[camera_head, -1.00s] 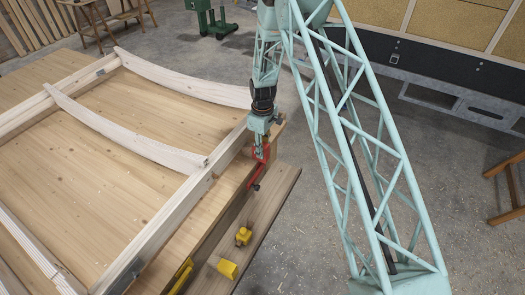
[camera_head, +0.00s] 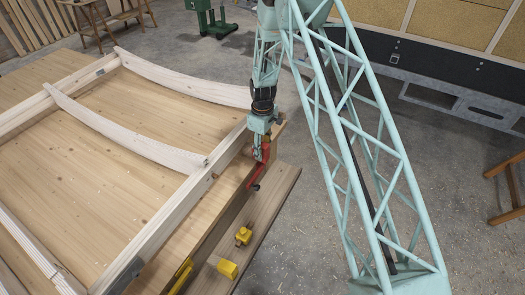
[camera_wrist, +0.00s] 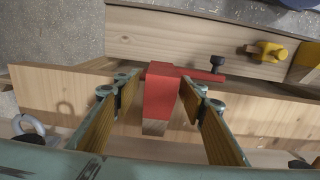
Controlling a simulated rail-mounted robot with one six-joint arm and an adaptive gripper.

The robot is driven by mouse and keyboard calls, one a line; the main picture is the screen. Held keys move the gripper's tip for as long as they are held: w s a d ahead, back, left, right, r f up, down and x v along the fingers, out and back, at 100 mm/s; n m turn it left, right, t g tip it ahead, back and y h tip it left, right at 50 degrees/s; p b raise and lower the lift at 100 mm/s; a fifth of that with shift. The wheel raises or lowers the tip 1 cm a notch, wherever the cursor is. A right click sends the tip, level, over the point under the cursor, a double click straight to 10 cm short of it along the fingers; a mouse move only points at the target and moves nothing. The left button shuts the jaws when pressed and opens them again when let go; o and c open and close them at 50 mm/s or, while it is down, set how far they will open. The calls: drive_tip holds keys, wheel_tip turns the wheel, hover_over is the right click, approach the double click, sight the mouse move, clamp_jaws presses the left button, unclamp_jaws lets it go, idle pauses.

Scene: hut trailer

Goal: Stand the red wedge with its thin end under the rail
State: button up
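The wedge's thin end is not clear.
A red bar with a dark knob (camera_wrist: 217,62) lies right behind the wedge. Yellow clamps (camera_head: 243,236) (camera_head: 228,269) sit on the lower plank (camera_head: 262,215). Curved pale ribs (camera_head: 130,133) lie across the table at left.

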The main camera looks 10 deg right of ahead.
drive_tip(key=shift+r, duration=0.1)
drive_tip(key=shift+r, duration=5.95)
